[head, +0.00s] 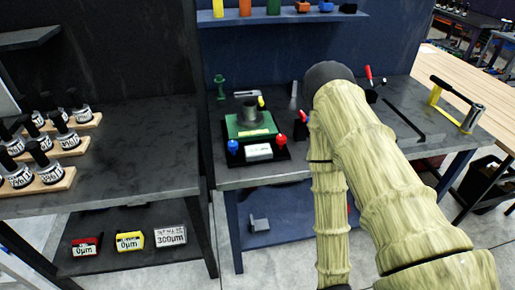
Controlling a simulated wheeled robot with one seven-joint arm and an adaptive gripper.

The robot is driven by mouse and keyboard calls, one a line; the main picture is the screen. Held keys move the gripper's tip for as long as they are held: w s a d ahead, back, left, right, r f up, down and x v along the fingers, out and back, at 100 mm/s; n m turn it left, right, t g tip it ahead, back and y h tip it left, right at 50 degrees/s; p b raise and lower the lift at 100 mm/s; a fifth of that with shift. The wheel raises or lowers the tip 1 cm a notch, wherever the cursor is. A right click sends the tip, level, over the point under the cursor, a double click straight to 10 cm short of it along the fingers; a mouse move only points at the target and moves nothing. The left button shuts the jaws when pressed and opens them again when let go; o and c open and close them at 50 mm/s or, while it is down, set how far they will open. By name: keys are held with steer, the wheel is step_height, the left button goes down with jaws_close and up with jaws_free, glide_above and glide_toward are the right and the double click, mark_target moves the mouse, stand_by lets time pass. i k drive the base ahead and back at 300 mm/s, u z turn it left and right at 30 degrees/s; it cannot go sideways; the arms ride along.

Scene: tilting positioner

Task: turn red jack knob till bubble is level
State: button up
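The positioner stands on the grey bench, with a green plate (235,128) on a black base (277,156). A red round knob (282,140) is at its right front corner and a blue knob (233,146) at its left front. A small yellow strip (254,133) lies on the plate's front part; I cannot tell whether it is the level, and no bubble can be made out. A dark cylinder (248,114) stands on the plate. My sleeved arm crosses the picture right of the positioner and hangs down past the bench front. My gripper is not in view.
A red-topped item (303,116) stands behind the base's right side, partly hidden by my arm. A white labelled block (258,152) sits at the base's front. A green stand (220,86) is behind left. A yellow-and-black clamp-like tool (455,103) lies at the right end.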

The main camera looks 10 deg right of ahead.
mark_target(281, 139)
steer(key=u, duration=2.35)
steer(key=k, duration=1.25)
steer(key=z, duration=1.6)
steer(key=i, duration=0.5)
steer(key=z, duration=0.15)
